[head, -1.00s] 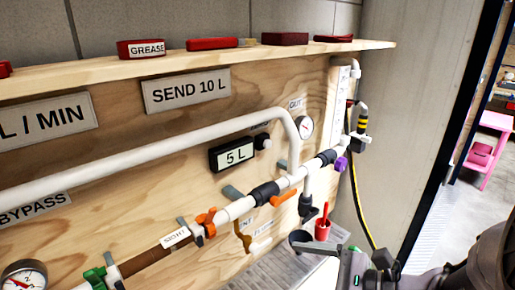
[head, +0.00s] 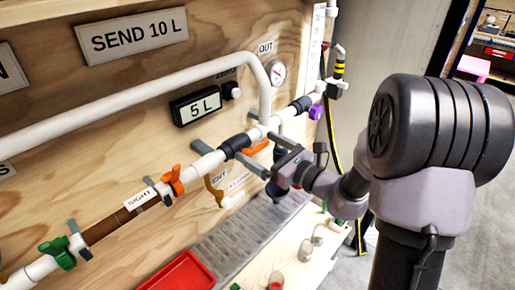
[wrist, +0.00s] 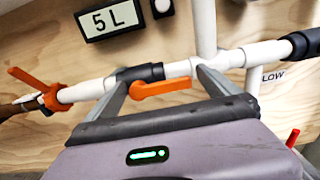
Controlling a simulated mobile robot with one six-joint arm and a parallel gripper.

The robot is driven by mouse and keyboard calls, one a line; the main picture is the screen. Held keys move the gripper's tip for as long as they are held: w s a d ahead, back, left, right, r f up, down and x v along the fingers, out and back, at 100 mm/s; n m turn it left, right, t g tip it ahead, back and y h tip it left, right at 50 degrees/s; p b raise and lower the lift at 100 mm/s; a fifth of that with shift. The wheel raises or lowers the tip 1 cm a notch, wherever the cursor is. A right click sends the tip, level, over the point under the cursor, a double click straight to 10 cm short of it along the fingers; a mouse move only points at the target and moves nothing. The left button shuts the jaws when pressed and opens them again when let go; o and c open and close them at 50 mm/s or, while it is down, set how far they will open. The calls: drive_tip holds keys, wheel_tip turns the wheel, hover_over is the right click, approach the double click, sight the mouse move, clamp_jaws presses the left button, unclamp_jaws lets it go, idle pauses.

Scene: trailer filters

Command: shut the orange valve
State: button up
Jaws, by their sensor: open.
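An orange lever valve (head: 257,147) sits on the white pipe below the 5 L display, just right of a black coupling. Its lever lies nearly along the pipe, and in the wrist view the lever (wrist: 160,88) shows between my two fingers. My gripper (head: 262,151) is open at this lever, with one finger on each side. Its fingertips reach to the pipe in the wrist view (wrist: 163,80); I cannot tell if they touch anything. A second orange handle (head: 173,180) sits farther left beside the SIGHT label, and also shows at the left in the wrist view (wrist: 35,80).
A green valve (head: 62,252) is at the lower left and a purple one (head: 316,112) is at the right. A red tray (head: 180,275) and a grey drip grate (head: 235,240) lie below. A white pipe (head: 100,118) runs above.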

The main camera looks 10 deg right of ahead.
drive_tip(key=shift+w+a, duration=0.35)
drive_tip(key=shift+w, duration=0.2)
drive_tip(key=c, duration=2)
drive_tip(key=shift+c, duration=0.2)
